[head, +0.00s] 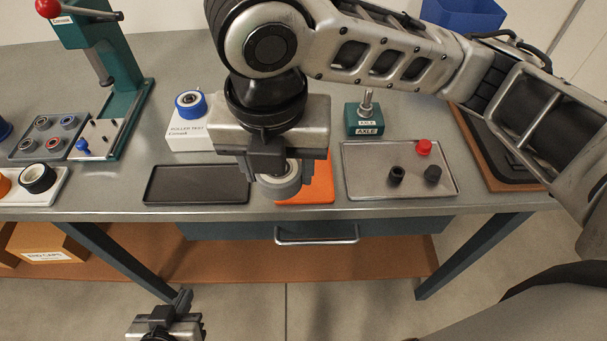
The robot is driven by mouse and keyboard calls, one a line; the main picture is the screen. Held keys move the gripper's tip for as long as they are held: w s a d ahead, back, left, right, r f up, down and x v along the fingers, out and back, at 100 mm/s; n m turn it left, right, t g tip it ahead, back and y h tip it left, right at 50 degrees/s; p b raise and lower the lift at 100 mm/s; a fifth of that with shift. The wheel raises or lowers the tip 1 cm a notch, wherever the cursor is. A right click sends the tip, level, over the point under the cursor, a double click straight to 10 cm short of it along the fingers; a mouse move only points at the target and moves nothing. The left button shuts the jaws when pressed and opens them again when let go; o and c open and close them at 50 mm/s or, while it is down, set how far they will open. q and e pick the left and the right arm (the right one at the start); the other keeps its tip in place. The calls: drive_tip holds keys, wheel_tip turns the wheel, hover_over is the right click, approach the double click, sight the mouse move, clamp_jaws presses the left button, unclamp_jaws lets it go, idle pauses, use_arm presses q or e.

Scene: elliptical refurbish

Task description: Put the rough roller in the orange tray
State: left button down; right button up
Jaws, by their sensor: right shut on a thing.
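A grey roller (279,184) with a bearing in its middle is held between the fingers of my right gripper (280,170). Whether its surface is rough cannot be told at this size. The gripper points down over the front part of the table. The orange tray (318,187) lies flat on the table, behind and to the right of the roller; the gripper hides much of it. Whether the roller touches anything below cannot be told. My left gripper (180,300) is low at the bottom edge, in front of the table, with its fingers partly visible and apart from everything.
A black tray (196,186) lies left of the orange tray, and a grey tray (400,182) with a red cap and black parts lies right. Behind are a roller test stand (190,132) with a blue roller and an axle block (364,122). A green press (110,70) stands left.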

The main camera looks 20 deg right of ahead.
drive_tip(key=n, duration=0.1)
drive_tip(key=s+a+n, duration=0.1)
drive_tip(key=n, duration=0.3)
drive_tip(key=shift+s+a+r+y, duration=0.15)
drive_tip(key=shift+s+a+y, duration=0.1)
drive_tip(key=shift+y, duration=0.05)
drive_tip(key=shift+s+a+n, duration=0.15)
drive_tip(key=shift+n, duration=0.45)
drive_tip(key=shift+s+a+n, duration=0.1)
drive_tip(key=shift+n, duration=0.5)
drive_tip(key=shift+w+d, duration=0.15)
drive_tip(key=shift+w, duration=0.05)
drive_tip(key=w+d+f, duration=0.2)
drive_tip(key=w, duration=0.1)
drive_tip(key=w+d+f, duration=0.5)
drive_tip(key=w+f, duration=0.1)
drive_tip(key=shift+w+d+f, duration=0.15)
drive_tip(key=shift+w+f, duration=0.05)
drive_tip(key=shift+w, duration=0.2)
drive_tip(key=shift+w+d+f, duration=0.15)
drive_tip(key=shift+w+f, duration=0.1)
drive_tip(key=shift+f, duration=0.1)
drive_tip(key=shift+w+d+f, duration=0.1)
drive_tip(key=shift+f, duration=0.85)
drive_tip(key=shift+w+d+f, duration=0.1)
drive_tip(key=shift+f, duration=0.8)
drive_tip(key=shift+f, duration=0.15)
drive_tip(key=o, duration=1)
